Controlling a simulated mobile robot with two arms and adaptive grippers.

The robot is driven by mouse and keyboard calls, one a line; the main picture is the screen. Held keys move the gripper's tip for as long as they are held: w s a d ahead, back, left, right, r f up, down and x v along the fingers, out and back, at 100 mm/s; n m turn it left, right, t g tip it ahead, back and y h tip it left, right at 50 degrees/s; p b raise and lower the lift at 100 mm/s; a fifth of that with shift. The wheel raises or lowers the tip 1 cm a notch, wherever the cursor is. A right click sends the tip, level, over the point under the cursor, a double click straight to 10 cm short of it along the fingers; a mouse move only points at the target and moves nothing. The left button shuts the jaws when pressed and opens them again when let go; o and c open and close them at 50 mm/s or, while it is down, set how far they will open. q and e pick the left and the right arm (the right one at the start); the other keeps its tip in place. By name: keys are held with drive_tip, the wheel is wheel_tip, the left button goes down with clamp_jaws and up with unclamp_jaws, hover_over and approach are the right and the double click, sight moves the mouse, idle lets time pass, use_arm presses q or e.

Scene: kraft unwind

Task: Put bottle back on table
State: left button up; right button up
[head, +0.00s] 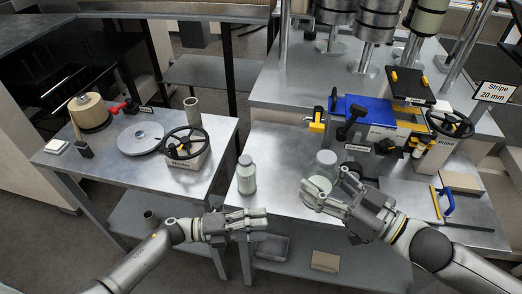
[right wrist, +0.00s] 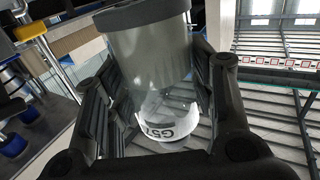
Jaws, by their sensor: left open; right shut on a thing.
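In the right wrist view the gripper's fingers (right wrist: 150,100) are on both sides of this bottle (right wrist: 150,45), and part of a label shows below. I cannot tell whether its base touches the table. A second, similar bottle (head: 246,178) stands upright at the table's left front edge. My left gripper (head: 262,219) is open and empty, in front of the table edge below the second bottle.
A blue and yellow machine (head: 370,115) with a black handwheel (head: 450,122) is behind my right gripper. A blue-handled tool (head: 447,202) and a box (head: 460,181) lie to the right. A side table at left holds another handwheel (head: 185,143). Bare tabletop lies between the bottles.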

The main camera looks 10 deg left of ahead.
use_arm(q)
wheel_tip(320, 180, up, 16)
drive_tip(key=w+m+g+h, duration=0.1)
drive_tip(key=w+m+g, duration=0.15)
drive_tip(key=m, duration=0.85)
drive_tip(key=m+g, duration=0.2)
drive_tip(key=m, duration=0.7)
approach(327, 156)
drive_tip(key=a+f, duration=0.1)
drive_tip(key=a, duration=0.1)
drive_tip(key=shift+m, duration=0.4)
drive_tip(key=d, duration=0.8)
drive_tip(key=w+d, duration=0.1)
drive_tip(key=d, duration=0.3)
drive_tip(key=shift+c, duration=0.2)
drive_tip(key=c, duration=0.7)
drive_tip(key=shift+r, duration=0.1)
drive_tip(key=shift+c, duration=0.8)
use_arm(e)
drive_tip(key=o, duration=1.4)
drive_tip(key=shift+o, duration=0.2)
